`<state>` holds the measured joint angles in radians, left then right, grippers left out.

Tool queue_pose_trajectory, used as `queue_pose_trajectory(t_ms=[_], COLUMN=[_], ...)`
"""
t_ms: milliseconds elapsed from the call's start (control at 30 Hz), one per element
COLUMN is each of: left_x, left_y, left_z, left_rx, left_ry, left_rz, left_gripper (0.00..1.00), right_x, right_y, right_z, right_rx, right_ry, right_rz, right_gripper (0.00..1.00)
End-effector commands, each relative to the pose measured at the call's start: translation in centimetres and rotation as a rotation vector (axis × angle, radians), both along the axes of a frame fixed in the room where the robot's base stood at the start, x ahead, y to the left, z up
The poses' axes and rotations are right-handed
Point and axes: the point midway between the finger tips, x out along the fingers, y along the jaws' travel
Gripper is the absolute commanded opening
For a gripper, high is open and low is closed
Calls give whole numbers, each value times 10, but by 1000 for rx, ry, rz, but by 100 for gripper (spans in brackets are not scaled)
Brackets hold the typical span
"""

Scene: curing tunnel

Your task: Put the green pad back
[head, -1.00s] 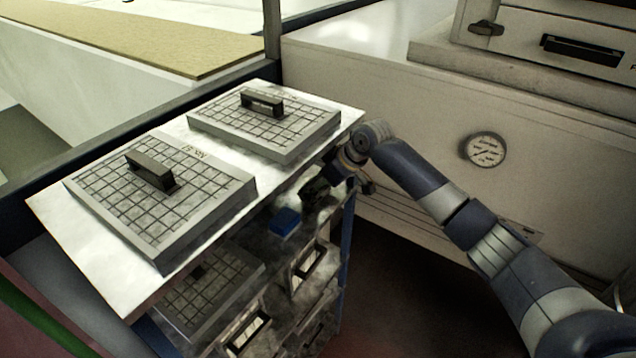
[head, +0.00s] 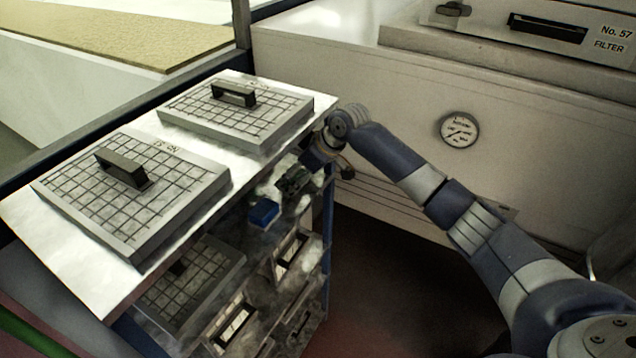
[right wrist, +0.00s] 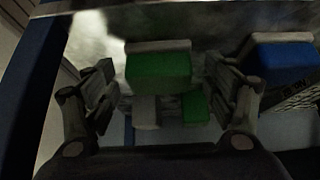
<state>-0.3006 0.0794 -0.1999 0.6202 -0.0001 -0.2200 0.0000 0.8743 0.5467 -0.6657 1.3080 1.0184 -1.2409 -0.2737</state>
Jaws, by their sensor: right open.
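The green pad (right wrist: 158,72) shows in the right wrist view as a green block with a pale strip along its upper edge. It lies between the spread fingers of my right gripper (right wrist: 160,92), with a gap on each side. In the head view my right gripper (head: 296,180) is at the rack's right side, just below the edge of the top plate. I cannot make out the green pad in the head view. A smaller green piece (right wrist: 196,108) and a grey piece (right wrist: 146,112) show below the pad in the wrist view. My left gripper is not in view.
A blue pad (head: 264,212) sits beside my right gripper and also shows in the wrist view (right wrist: 284,66). Gridded filter panels with handles (head: 135,190) lie on the top plate (head: 75,275) above. A wall with a gauge (head: 458,130) stands behind my right arm.

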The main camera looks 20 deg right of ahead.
Motion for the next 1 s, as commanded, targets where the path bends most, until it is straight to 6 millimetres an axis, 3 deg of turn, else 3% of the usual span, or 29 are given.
queue_pose_trajectory(t_ms=[33,600,1000], left_x=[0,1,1], left_y=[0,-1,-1], left_z=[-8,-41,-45], left_rx=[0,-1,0], left_ry=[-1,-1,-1], left_rz=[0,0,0], left_gripper=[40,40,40], right_x=[-2,-82,-98], right_y=[-3,-65,-77], right_z=[1,1,5], right_rx=[0,-4,-1], right_ry=[-4,0,-1], right_rz=[1,-1,-1], right_gripper=[78,78,78])
